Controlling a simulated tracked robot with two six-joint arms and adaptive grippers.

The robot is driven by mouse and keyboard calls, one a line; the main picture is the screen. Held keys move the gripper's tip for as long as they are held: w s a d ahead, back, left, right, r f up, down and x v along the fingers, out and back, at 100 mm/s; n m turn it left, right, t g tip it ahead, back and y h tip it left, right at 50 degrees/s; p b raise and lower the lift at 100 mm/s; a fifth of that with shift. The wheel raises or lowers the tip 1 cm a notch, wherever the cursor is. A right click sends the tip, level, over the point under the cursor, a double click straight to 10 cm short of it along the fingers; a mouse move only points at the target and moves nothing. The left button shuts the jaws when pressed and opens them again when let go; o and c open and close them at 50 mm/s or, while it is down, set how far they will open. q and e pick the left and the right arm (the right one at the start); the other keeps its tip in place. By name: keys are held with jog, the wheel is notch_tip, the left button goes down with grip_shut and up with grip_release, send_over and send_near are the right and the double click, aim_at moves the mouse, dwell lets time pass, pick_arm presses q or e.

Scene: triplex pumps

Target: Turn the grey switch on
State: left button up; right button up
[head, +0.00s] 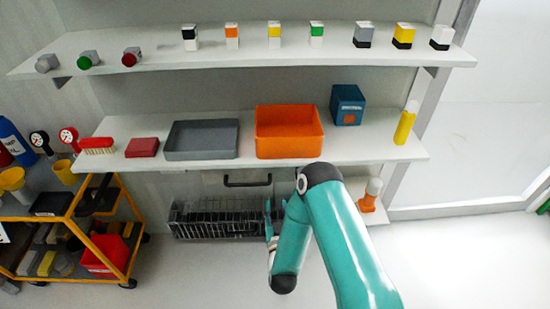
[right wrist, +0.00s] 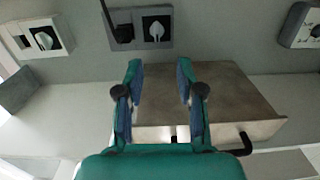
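In the right wrist view, a wall plate with a light grey knob on a dark square (right wrist: 156,30) is at the top centre. A similar plate with a pale knob (right wrist: 45,38) is at the upper left. My left gripper is out of view.
A drawer (right wrist: 220,100) with a black handle (head: 248,181) lies near the right gripper. The lower shelf holds a grey tray (head: 201,155) and an orange bin (head: 289,149). A wire rack (head: 220,225) stands below. A yellow cart (head: 115,205) is at left.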

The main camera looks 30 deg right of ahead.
jog(key=b+x, duration=0.1)
jog(key=x, duration=1.6)
jog(key=shift+s+d+r+b, duration=0.15)
jog(key=shift+d+r+b, duration=0.2)
jog(key=shift+r, duration=0.4)
grip_shut()
jog(key=shift+a, duration=0.1)
